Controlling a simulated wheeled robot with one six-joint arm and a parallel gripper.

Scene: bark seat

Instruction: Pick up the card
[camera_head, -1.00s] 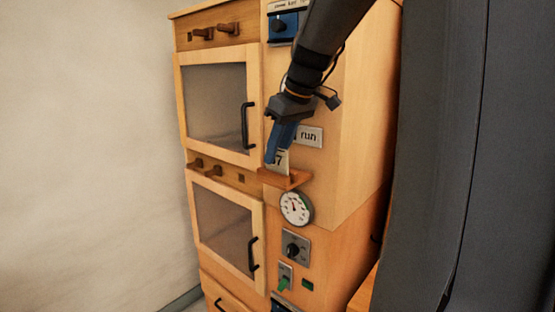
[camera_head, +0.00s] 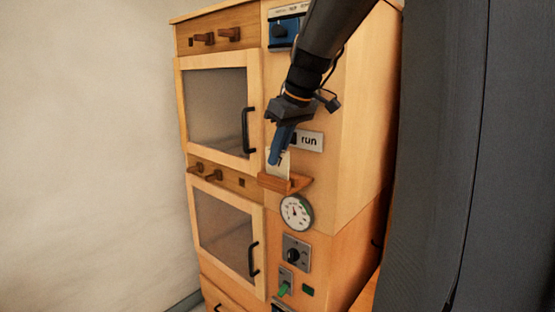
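The card (camera_head: 284,169) is a small pale card with dark print. It stands upright in a small wooden holder (camera_head: 288,185) on the front of the wooden cabinet. My gripper (camera_head: 277,158) is at the card, its blue fingers pointing down and covering the card's upper left part. Whether the fingers are open or shut, and whether they touch the card, cannot be made out from this angle.
A "run" label (camera_head: 310,140) sits just right of my gripper. A round dial (camera_head: 296,212) is below the holder, with a knob (camera_head: 294,253) and a green switch (camera_head: 284,288) lower down. Two windowed doors with black handles (camera_head: 246,131) are to the left.

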